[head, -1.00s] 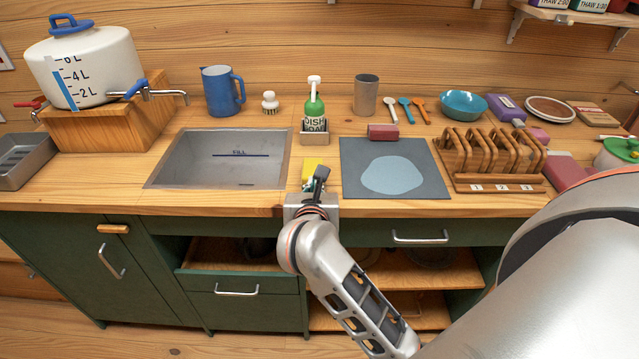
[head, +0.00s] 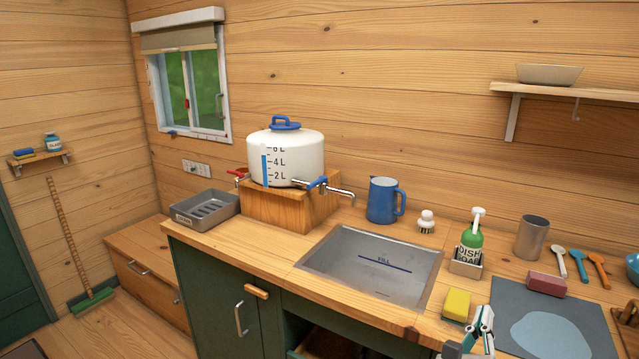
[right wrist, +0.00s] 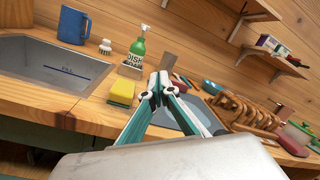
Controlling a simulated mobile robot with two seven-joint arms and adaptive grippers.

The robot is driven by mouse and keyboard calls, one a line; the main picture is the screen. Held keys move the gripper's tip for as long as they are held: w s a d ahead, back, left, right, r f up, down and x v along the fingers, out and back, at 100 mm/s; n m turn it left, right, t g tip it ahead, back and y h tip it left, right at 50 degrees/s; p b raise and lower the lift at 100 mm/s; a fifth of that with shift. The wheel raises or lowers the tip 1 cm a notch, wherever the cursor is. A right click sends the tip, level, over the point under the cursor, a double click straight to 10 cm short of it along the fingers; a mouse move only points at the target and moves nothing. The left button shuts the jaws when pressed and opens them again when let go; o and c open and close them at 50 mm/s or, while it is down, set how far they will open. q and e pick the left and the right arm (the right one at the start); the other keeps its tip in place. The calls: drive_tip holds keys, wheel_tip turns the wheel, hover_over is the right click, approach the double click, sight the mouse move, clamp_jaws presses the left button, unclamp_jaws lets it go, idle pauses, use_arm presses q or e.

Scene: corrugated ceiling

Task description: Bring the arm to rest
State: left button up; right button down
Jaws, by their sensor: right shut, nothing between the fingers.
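My right gripper (head: 484,322) is at the lower right of the head view, by the front edge of the wooden counter (head: 260,250). It is shut and empty; its fingertips meet in the right wrist view (right wrist: 160,82). The yellow sponge (head: 456,305) lies on the counter just beside it in the picture, apart from the fingers; it also shows in the right wrist view (right wrist: 122,92). My left gripper is not in view.
The sink (head: 370,265) is left of the gripper, the grey mat (head: 508,300) right of it. Behind stand a soap bottle (head: 470,250), a metal cup (head: 531,238) and a blue jug (head: 383,200). A white water tank (head: 300,155) stands further left.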

drive_tip(key=s+a+f+n+t+y, duration=0.2)
drive_tip(key=a+f+n+y, duration=0.4)
drive_tip(key=n, duration=0.8)
drive_tip(key=s+a+f+n+t+y, duration=0.25)
drive_tip(key=a+n+y, duration=0.55)
drive_tip(key=n, duration=0.6)
drive_tip(key=s+d+f+n+g, duration=0.1)
drive_tip(key=s+f+n+g, duration=0.3)
drive_tip(key=f, duration=0.8)
drive_tip(key=s+d+f+n+g, duration=0.1)
drive_tip(key=s+f+n+g, duration=0.4)
drive_tip(key=f, duration=0.8)
drive_tip(key=s+n, duration=0.3)
drive_tip(key=shift+s+n, duration=0.3)
drive_tip(key=shift+n, duration=0.1)
drive_tip(key=c, duration=2.8)
unclamp_jaws()
